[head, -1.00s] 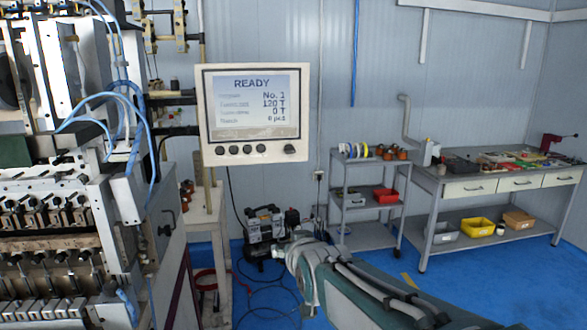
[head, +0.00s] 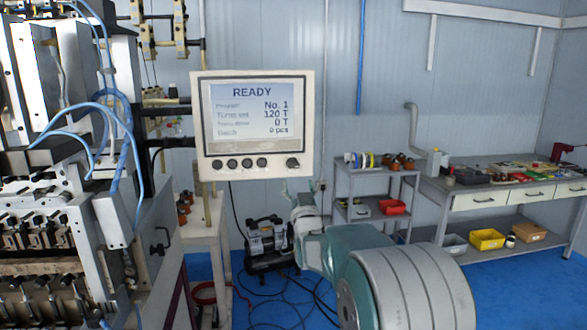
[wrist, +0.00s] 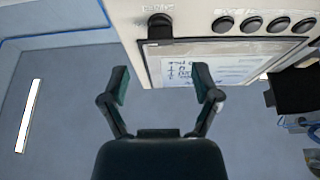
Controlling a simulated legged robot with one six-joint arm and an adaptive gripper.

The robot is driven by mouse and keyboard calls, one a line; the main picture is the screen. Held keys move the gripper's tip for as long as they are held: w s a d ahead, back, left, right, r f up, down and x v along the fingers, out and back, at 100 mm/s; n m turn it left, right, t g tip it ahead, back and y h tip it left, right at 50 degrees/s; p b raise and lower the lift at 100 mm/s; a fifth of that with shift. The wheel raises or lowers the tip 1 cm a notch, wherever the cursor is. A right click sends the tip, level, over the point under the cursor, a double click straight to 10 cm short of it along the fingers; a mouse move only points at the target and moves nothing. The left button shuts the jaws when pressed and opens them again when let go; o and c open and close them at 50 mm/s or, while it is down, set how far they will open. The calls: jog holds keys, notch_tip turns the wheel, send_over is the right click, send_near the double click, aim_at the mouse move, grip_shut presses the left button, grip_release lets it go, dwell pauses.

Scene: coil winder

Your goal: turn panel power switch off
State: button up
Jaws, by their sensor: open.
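The control panel (head: 255,174) is a cream box with a lit screen (head: 250,112) reading READY. Its power switch (head: 293,162) is a dark knob at the lower right corner, right of a row of round dark buttons (head: 240,163). In the wrist view the panel appears upside down, with the switch (wrist: 160,24) at the top, above the gap between my fingertips. My gripper (wrist: 162,84) is open and empty, apart from the switch. In the head view my gripper (head: 299,187) is just below the panel's lower right corner, partly hidden by my arm.
The coil winder (head: 75,220) fills the left side. A grey shelf cart (head: 343,190) and a workbench (head: 436,190) with trays stand at the right. A compressor (head: 265,240) and loose hoses lie on the blue floor below the panel.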

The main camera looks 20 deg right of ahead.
aim_at(294, 168)
jog(key=x, duration=0.7)
jog(key=shift+w+r, duration=0.1)
grip_shut()
